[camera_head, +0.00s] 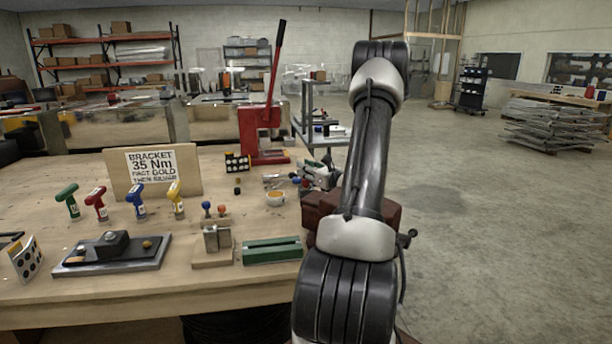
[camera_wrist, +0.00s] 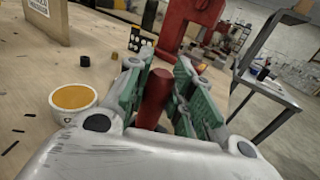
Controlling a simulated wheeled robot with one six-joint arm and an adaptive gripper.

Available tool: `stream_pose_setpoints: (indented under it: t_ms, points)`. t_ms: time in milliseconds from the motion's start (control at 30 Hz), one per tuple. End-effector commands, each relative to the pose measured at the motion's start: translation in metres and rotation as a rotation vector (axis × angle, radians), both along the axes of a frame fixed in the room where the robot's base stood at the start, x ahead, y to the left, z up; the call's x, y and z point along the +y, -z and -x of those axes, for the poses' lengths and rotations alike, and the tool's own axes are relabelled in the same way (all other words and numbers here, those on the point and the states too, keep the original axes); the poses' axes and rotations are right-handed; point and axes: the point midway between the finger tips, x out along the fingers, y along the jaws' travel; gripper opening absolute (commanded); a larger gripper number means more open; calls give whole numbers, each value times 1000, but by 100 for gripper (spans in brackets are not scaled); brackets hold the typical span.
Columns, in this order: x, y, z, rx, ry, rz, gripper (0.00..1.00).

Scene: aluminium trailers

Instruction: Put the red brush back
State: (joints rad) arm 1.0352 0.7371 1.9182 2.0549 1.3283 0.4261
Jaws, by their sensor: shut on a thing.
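In the wrist view a plain red cylindrical handle (camera_wrist: 155,97), which I take for the red brush, stands between the green-padded fingers of my gripper (camera_wrist: 163,72). The fingers are shut on it. Its bristles cannot be made out. In the head view my gripper (camera_head: 318,178) is over the right part of the wooden bench, behind my arm. The brush cannot be made out there. A small white cup with orange contents (camera_wrist: 74,97) stands on the bench, left of my gripper; it also shows in the head view (camera_head: 276,199).
A red lever press (camera_head: 262,130) stands at the bench's back. A sign (camera_head: 150,170), several colored drivers (camera_head: 136,201), a wooden block (camera_head: 213,250) and a green grooved block (camera_head: 272,250) occupy the bench. A grey cart (camera_head: 328,136) stands behind; open floor lies right.

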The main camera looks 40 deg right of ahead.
Motion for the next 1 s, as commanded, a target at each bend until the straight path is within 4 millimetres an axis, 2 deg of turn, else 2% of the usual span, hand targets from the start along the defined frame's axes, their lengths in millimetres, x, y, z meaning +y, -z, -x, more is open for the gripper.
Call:
stream_pose_setpoints:
  t_ms: [33, 100, 467, 500, 600, 933, 1000]
  points:
    - [0, 10, 0, 2, 0, -5, 7]
    - [0, 18, 0, 1, 0, -2, 7]
    - [0, 22, 0, 1, 0, -1, 7]
    - [0, 22, 0, 1, 0, -1, 29]
    - [0, 22, 0, 1, 0, -1, 45]
    - [0, 18, 0, 0, 0, 1, 45]
    - [-1, 18, 6, 1, 2, 0, 45]
